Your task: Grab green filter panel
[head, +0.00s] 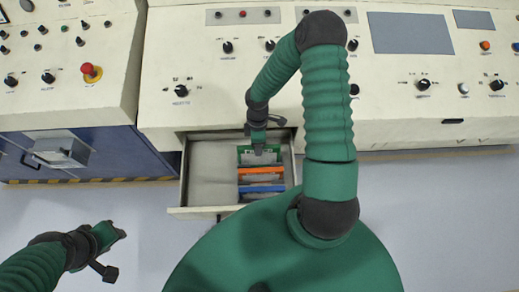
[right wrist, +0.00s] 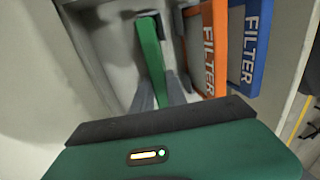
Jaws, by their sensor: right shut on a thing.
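The green filter panel (head: 246,154) stands in the open drawer (head: 212,173), at the far end of a row of panels. In the right wrist view the green panel (right wrist: 151,58) shows edge-on between my fingers. My right gripper (head: 258,150) reaches down into the drawer and is shut on the green panel; its fingers (right wrist: 158,92) lie on either side of the panel's edge. My left gripper (head: 121,231) is at the lower left, away from the drawer and over the floor; its jaws are too small to judge.
An orange filter panel (head: 260,171) and a blue filter panel (head: 262,189) stand nearer in the same drawer. The drawer's left part is empty. Cream control consoles (head: 200,60) with knobs rise behind it. A blue cabinet (head: 110,153) stands at the left.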

